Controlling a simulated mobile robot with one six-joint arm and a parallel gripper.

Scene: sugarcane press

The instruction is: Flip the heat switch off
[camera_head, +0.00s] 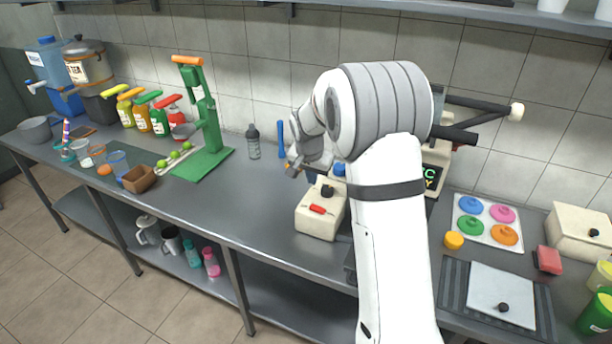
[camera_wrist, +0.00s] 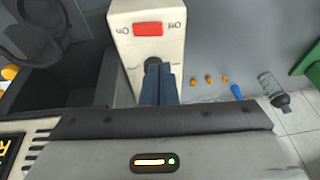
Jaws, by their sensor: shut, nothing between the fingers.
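The red heat switch (camera_head: 318,209) sits on top of a cream box (camera_head: 311,224) on the counter. In the wrist view the red switch (camera_wrist: 149,29) lies between two small labels that look upside down, and I cannot tell which way it is tipped. A black knob (camera_head: 327,191) is on the same box, behind the switch.
The green press (camera_head: 205,130) and a grey bottle (camera_head: 253,141) stand to the left. A tray of coloured lids (camera_head: 487,222) and a board with a white plate (camera_head: 502,294) are to the right. Counter left of the box is clear. My arm hides the area behind it.

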